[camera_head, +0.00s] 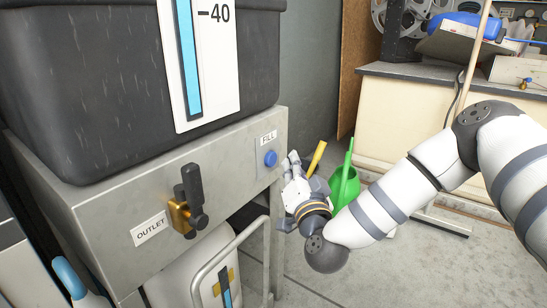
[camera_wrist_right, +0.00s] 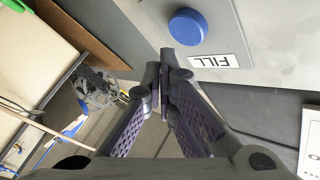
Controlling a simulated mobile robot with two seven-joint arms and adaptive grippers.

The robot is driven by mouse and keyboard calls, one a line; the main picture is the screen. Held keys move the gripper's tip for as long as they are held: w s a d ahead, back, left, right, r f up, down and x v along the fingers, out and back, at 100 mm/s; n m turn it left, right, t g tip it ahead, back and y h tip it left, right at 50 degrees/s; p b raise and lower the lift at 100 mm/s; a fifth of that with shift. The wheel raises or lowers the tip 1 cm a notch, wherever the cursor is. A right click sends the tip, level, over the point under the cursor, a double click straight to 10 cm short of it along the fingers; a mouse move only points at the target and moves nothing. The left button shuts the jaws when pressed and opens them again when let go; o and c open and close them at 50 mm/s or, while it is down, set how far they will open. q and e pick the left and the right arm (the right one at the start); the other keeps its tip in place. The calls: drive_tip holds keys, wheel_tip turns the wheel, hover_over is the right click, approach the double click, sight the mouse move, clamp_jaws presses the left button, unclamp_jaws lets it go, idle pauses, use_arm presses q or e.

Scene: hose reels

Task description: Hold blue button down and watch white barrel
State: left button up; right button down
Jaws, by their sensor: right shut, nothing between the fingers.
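The blue button (camera_head: 270,158) sits on the grey metal panel under a FILL label. In the right wrist view the button (camera_wrist_right: 188,27) is just beyond and a little right of my fingertips, with the FILL label beside it. My right gripper (camera_head: 293,160) is shut and empty, close to the button's right side in the head view. I cannot tell whether it touches the button; no finger covers it. The white barrel (camera_head: 185,265) stands below the panel, partly hidden by a metal rail and the panel. My left gripper is not in view.
A black tank (camera_head: 110,80) with a blue level gauge (camera_head: 187,50) rests on the metal stand. A brass OUTLET valve (camera_head: 180,213) projects from the panel front. A green watering can (camera_head: 344,185) stands on the floor behind my right gripper. A workbench (camera_head: 420,105) is at the back right.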

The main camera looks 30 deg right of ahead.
drive_tip(key=s+p, duration=0.1)
drive_tip(key=s+d+p, duration=0.1)
drive_tip(key=s, duration=0.1)
drive_tip(key=shift+s+d, duration=0.2)
drive_tip(key=shift+s, duration=0.1)
